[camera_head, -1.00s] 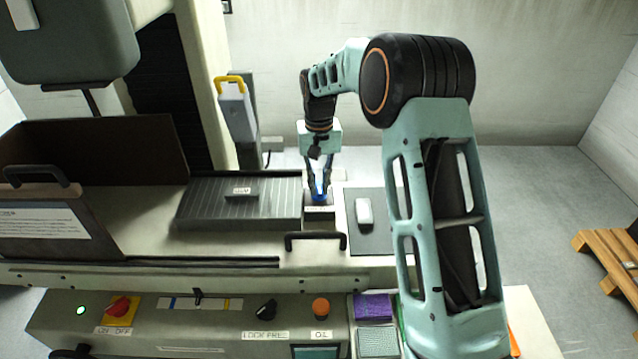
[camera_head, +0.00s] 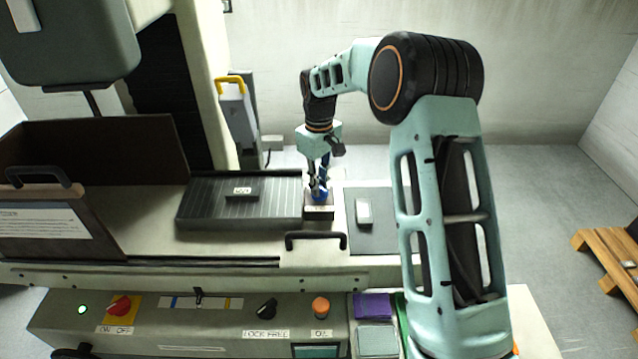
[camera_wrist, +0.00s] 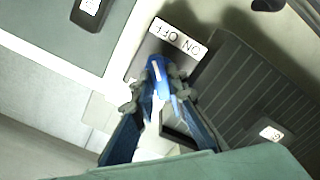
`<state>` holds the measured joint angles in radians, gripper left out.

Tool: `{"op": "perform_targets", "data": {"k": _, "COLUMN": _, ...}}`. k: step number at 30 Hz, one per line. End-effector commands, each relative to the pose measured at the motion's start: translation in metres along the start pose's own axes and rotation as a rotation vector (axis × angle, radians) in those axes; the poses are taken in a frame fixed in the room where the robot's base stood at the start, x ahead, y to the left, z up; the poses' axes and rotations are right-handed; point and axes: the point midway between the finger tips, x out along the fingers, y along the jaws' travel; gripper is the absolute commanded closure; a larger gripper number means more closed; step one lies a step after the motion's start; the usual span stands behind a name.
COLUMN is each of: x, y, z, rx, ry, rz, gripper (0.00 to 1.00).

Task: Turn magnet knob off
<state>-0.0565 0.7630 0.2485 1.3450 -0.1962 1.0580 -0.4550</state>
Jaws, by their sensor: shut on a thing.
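The magnet knob (camera_head: 320,197) is blue and sits on a small block at the right end of the dark ribbed plate (camera_head: 270,207). In the wrist view the knob (camera_wrist: 159,70) shows a white line on its top, beside a white label (camera_wrist: 178,39) reading ON and OFF. My gripper (camera_head: 318,188) points down over the block. Its fingers, also in the wrist view (camera_wrist: 158,90), are on either side of the knob and shut on it. The fingers hide part of the knob, and I cannot tell for certain which word the line marks.
A black handle (camera_head: 316,236) stands in front. A brown guard panel (camera_head: 100,160) is at the left. The control panel (camera_head: 230,325) with a red switch runs along the front.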

Motion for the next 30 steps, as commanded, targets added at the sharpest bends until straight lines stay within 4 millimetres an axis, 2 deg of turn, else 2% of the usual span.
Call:
{"op": "perform_targets", "data": {"k": 14, "x": -0.0011, "y": 0.0005, "z": -0.0010, "rx": -0.016, "ry": 0.003, "rz": 0.002, "gripper": 1.00}}
{"op": "perform_targets", "data": {"k": 15, "x": -0.0011, "y": 0.0005, "z": -0.0010, "rx": -0.016, "ry": 0.003, "rz": 0.002, "gripper": 0.86}}
{"op": "perform_targets", "data": {"k": 20, "x": -0.0008, "y": 0.0003, "z": -0.0007, "rx": -0.015, "ry": 0.002, "rz": 0.002, "gripper": 0.70}}
{"op": "perform_targets", "data": {"k": 30, "x": -0.0048, "y": 0.0004, "z": -0.0006, "rx": -0.014, "ry": 0.002, "rz": 0.002, "gripper": 0.70}}
